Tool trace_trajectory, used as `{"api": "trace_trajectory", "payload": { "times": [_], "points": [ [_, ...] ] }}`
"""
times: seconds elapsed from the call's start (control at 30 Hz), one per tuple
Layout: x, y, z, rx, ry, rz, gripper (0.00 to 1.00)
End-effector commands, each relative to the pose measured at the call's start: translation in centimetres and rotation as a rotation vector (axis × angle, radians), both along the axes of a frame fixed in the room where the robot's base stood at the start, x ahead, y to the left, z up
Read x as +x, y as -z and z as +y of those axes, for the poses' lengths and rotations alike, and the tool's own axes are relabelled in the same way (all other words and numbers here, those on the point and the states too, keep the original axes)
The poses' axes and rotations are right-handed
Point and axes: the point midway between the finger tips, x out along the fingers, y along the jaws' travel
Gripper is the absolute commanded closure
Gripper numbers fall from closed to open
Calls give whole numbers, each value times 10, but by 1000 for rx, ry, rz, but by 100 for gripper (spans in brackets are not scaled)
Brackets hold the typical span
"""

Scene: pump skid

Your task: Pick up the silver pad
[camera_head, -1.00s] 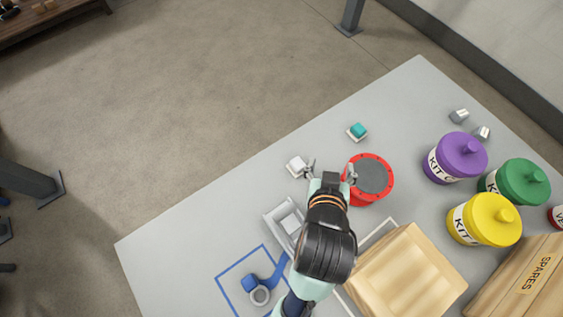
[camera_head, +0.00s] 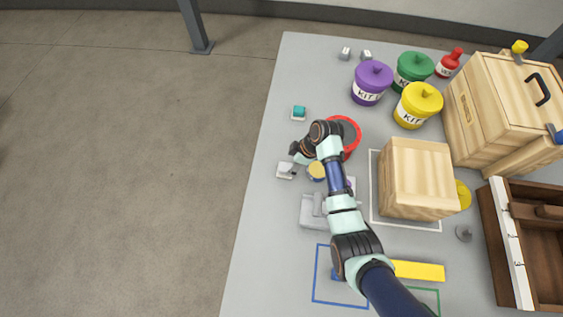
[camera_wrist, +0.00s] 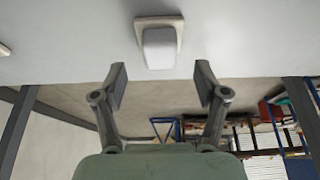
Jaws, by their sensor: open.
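A pale silver-white pad (camera_wrist: 159,48) sits on a square beige base in the wrist view, just beyond my fingertips and roughly centred between them. In the head view the pad (camera_head: 285,169) is near the table's left edge. My gripper (camera_wrist: 161,84) is open with nothing between its fingers. In the head view my gripper (camera_head: 297,160) is beside the pad, partly hidden by my wrist. I see no contact with the pad.
A teal pad (camera_head: 299,111) on a similar base stands farther back. A red-rimmed round part (camera_head: 350,128) is right of my wrist. Purple (camera_head: 371,85), green (camera_head: 413,70) and yellow (camera_head: 418,105) kit pots and a wooden box (camera_head: 419,170) stand to the right.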

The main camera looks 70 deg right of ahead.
Motion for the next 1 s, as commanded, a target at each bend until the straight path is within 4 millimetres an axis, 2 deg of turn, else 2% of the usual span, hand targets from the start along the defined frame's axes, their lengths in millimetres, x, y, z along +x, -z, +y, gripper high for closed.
{"api": "trace_trajectory", "payload": {
  "times": [0.07, 0.3, 0.57, 0.93, 0.97, 1.0],
  "points": [
    [2, 6, 0, 0, 0, 0, 27],
    [18, 44, 5, 0, 0, 0, 27],
    [21, 45, 5, -1, 0, 0, 27],
    [21, 45, 5, -1, 0, 0, 87],
    [21, 45, 5, -1, 0, 0, 92],
    [21, 45, 5, -1, 0, 0, 92]
  ]
}}
